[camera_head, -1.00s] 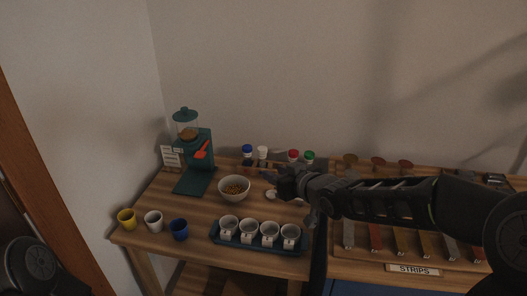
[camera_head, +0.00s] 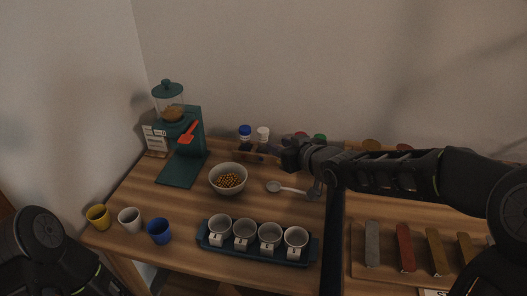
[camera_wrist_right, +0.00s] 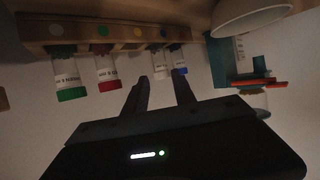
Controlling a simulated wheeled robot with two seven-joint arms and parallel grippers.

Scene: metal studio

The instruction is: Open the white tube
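The white-capped tube (camera_head: 263,134) stands upright in a wooden rack at the back of the table, between the blue-capped tube (camera_head: 245,132) and the red-capped tube (camera_head: 300,136). My right gripper (camera_head: 272,150) is just in front of it and to the right. In the upside-down right wrist view, the fingers of my right gripper (camera_wrist_right: 161,84) are apart, and the white tube (camera_wrist_right: 158,62) shows between and beyond their tips. No contact is visible. My left arm enters at the lower left; its gripper is out of frame.
The rack (camera_wrist_right: 110,32) also holds a green-capped tube (camera_wrist_right: 70,88). A bowl of beads (camera_head: 228,180), a spoon (camera_head: 285,188) and a tray of cups (camera_head: 256,250) lie in front. A green dispenser (camera_head: 185,140) stands left. Colour strips (camera_head: 404,245) lie right.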

